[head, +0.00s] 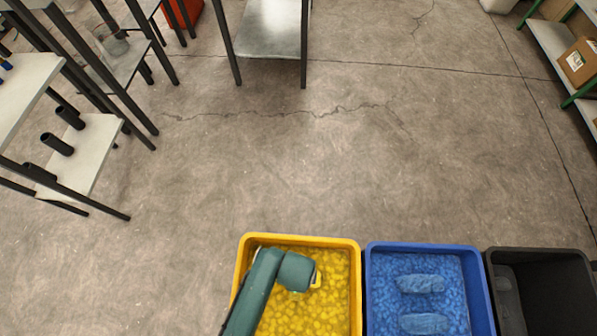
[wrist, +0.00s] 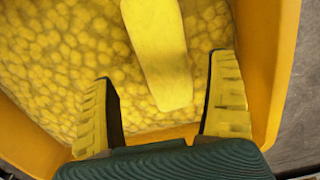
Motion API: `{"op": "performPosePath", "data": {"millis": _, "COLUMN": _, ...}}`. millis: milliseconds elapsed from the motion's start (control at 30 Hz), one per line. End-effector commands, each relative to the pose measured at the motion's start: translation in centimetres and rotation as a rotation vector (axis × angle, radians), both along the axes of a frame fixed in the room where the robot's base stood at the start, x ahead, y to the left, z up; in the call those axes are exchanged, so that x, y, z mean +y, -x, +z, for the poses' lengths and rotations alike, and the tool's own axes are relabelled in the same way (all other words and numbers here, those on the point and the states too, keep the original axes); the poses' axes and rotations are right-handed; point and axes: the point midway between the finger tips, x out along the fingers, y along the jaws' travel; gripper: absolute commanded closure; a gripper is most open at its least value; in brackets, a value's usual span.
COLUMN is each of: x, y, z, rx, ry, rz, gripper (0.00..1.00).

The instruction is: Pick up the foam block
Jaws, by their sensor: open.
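A long, smooth yellow foam block (wrist: 160,45) lies on the yellow foam pieces (wrist: 60,50) inside the yellow bin (head: 355,290). In the wrist view its near end shows between the two finger tips, and its far end runs out of the top of the picture. My gripper (wrist: 163,68) is open, with one ribbed yellow finger on each side of the block's near end and gaps between. I cannot tell how far above the block the fingers are. In the head view my arm covers part of the bin, and the block is hidden or cannot be made out.
A blue bin (head: 369,275) with blue pieces and two blue blocks (head: 421,284) stands to the right. A black bin (head: 540,251) stands beyond it, with a dark block inside. The yellow bin's wall (wrist: 275,70) is close to the right finger. Open floor (head: 300,160) lies behind the bins.

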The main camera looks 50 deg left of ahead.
Motion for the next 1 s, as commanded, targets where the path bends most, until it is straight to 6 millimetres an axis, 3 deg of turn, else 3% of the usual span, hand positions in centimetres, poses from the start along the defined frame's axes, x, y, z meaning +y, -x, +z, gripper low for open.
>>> {"op": "performPosePath", "data": {"millis": 33, "x": 0.0, "y": 0.0, "z": -1.0, "rx": 0.001, "ry": 0.001, "rz": 0.000, "gripper": 0.11}}
{"op": "performPosePath", "data": {"millis": 233, "x": 0.1, "y": -0.1, "z": -2.8, "rx": -0.001, "ry": -0.001, "rz": 0.001, "gripper": 0.11}}
{"op": "performPosePath", "data": {"millis": 433, "x": 0.3, "y": -0.3, "z": -6.4, "rx": 0.000, "ry": 0.000, "rz": 0.001, "gripper": 0.11}}
{"op": "performPosePath", "data": {"millis": 700, "x": 0.3, "y": -0.3, "z": -6.5, "rx": -0.003, "ry": -0.001, "rz": 0.001, "gripper": 0.11}}
{"op": "performPosePath", "data": {"millis": 1000, "x": 0.3, "y": -0.3, "z": -6.5, "rx": -0.002, "ry": -0.001, "rz": 0.001, "gripper": 0.69}}
